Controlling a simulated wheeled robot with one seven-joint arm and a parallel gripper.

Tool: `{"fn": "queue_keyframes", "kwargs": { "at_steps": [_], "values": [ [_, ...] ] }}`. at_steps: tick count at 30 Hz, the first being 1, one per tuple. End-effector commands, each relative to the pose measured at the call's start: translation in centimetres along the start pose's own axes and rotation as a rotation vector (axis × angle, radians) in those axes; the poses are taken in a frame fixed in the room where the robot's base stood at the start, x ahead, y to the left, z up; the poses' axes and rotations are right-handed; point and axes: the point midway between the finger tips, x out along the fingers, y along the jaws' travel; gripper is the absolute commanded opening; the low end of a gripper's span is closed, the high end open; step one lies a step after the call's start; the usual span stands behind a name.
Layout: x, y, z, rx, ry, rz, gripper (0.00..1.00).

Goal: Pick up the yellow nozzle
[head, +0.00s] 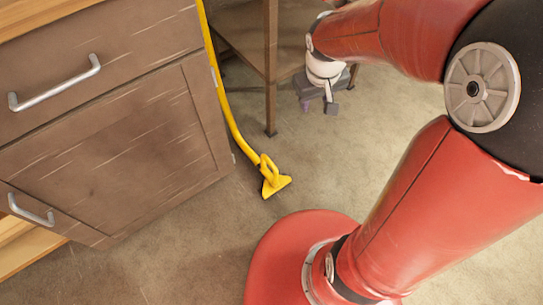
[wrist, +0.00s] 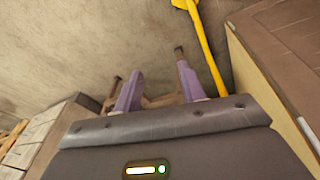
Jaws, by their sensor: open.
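The yellow nozzle (head: 272,180) lies on the floor beside the cabinet in the head view, its flared end toward my base. A yellow tube (head: 230,115) runs from it up along the cabinet's side. In the wrist view, the nozzle (wrist: 184,4) is cut off at the top edge, and the tube (wrist: 206,45) slants down behind the right finger. My gripper (head: 318,104) hangs to the right of the tube and beyond the nozzle in the head view, apart from both. Its purple fingers (wrist: 160,75) are spread and empty in the wrist view.
A brown cabinet (head: 110,150) with metal handles stands left of the nozzle. A brown table (head: 240,35) with thin legs stands behind, close to my gripper. The floor (head: 340,165) between the nozzle and my red arm is clear.

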Motion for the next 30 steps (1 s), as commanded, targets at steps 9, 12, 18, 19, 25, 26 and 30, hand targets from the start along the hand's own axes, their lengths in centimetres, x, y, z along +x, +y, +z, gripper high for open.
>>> {"fn": "queue_keyframes", "kwargs": {
  "at_steps": [9, 12, 18, 19, 25, 26, 30],
  "values": [
    [17.9, -4.3, -3.2, -0.184, -0.146, -0.154, 0.41],
    [22.9, -6.2, -3.0, -0.222, -0.173, -0.213, 0.41],
    [29.6, -9.3, -2.0, -0.264, -0.202, -0.302, 0.41],
    [30.2, -9.6, -1.9, -0.267, -0.204, -0.310, 0.41],
    [32.5, -10.7, -1.3, -0.278, -0.210, -0.334, 0.41],
    [32.9, -10.8, -1.2, -0.278, -0.210, -0.334, 0.41],
    [34.2, -11.3, -0.8, -0.278, -0.210, -0.334, 0.41]
  ]
}}
